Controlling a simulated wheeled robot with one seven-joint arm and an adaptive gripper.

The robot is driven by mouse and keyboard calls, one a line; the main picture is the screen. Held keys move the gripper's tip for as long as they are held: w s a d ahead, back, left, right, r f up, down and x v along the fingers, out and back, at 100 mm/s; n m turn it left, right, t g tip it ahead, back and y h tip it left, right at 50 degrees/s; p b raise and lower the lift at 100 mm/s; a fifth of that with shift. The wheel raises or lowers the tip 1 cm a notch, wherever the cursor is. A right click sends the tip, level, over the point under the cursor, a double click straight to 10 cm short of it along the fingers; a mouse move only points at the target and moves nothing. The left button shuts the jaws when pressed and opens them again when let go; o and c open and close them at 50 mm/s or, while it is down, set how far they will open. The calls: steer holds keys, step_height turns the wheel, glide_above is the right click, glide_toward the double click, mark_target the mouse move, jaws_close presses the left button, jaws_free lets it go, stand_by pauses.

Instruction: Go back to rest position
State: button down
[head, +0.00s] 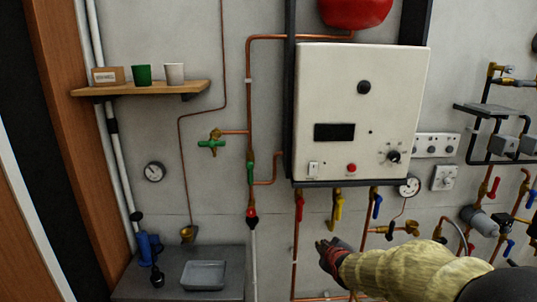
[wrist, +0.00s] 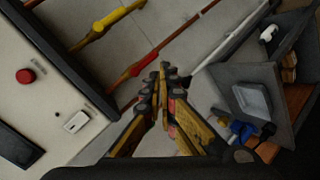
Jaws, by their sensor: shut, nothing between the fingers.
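My gripper (head: 331,248) is shut and empty in the head view, low in front of the wall below the white boiler box (head: 402,75). My arm comes in from the lower right in a yellowish sleeve-like cover. In the wrist view my gripper (wrist: 161,70) shows its two yellow and dark fingers with the tips together. The yellow valve handle (head: 338,207) and the red valve handle (head: 299,206) hang above it in the head view. The tips appear apart from both handles.
A wooden shelf (head: 150,89) with a box and cups is at the upper left. A grey bench (head: 228,285) holds a grey tray (head: 203,275) and a blue tool at the lower left. Copper pipes and valves crowd the wall, with more pipework at the right. A gauge (head: 409,187) hangs below the boiler.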

steer(key=s+f+m+g+b, duration=0.1)
steer(key=s+m+g+b, duration=0.1)
steer(key=s, duration=1.1)
steer(key=s+f+m+g+b, duration=0.1)
steer(key=s+m+b, duration=0.4)
steer(key=s, duration=0.9)
steer(key=s+a+f+m+g+b, duration=0.1)
steer(key=s+m+g+b, duration=0.2)
steer(key=s, duration=1)
steer(key=shift+s+f+m, duration=0.15)
steer(key=shift+f+m, duration=0.25)
steer(key=shift+m, duration=0.3)
steer(key=c, duration=2.5)
jaws_free()
steer(key=shift+a, duration=0.15)
steer(key=shift+c, duration=0.2)
